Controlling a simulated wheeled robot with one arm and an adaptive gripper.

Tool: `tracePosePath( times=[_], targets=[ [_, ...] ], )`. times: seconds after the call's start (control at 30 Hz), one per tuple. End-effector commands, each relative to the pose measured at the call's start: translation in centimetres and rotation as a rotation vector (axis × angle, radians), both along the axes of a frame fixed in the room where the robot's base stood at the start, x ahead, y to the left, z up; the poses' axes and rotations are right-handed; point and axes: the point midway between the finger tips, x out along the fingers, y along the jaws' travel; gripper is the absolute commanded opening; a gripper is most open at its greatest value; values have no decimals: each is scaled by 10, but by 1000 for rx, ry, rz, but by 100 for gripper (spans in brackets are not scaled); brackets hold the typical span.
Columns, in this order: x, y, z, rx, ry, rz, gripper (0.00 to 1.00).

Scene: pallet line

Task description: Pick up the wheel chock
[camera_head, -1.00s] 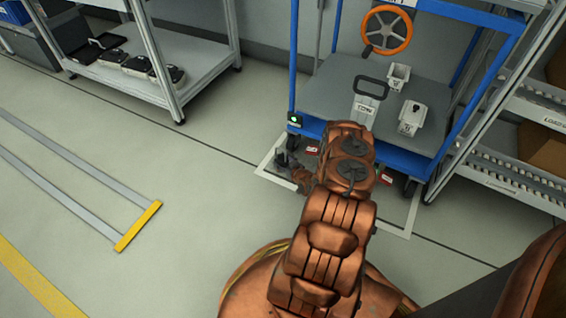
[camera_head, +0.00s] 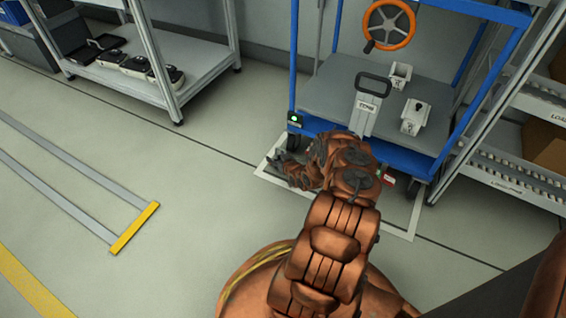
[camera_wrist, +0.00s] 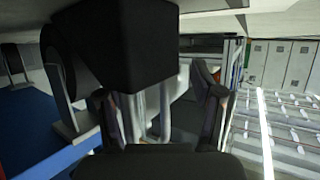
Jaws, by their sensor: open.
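A dark block that looks like the wheel chock (camera_wrist: 120,45) fills the upper middle of the wrist view, very close to the camera. That view appears upside down, with the pale floor along the top. A black wheel (camera_wrist: 62,50) is just left of the block. My gripper (camera_wrist: 155,95) is open, its two dark fingers set wide apart; the block lies partly across the space between them in the picture. I cannot tell whether they touch. In the head view my gripper (camera_head: 276,167) is low at the cart's front left corner. I cannot make out the chock there.
The blue-framed cart (camera_head: 400,155) stands over a white floor outline (camera_head: 400,232). It carries an orange handwheel (camera_head: 389,25) and two small white holders. A roller rack (camera_head: 510,175) stands close on the right. A grey shelf (camera_head: 190,75) stands at left. Floor at left is open.

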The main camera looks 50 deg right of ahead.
Motion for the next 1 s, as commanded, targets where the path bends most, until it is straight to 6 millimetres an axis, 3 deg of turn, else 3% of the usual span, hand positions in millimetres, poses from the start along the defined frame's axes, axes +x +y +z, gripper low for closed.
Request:
tracePosePath(
  times=[0.13,0.73,1.0],
  targets=[
    [0,0,0,0,0,0,64],
    [0,2,-1,2,1,1,2],
    [0,2,-1,3,1,2,0]
  ],
)
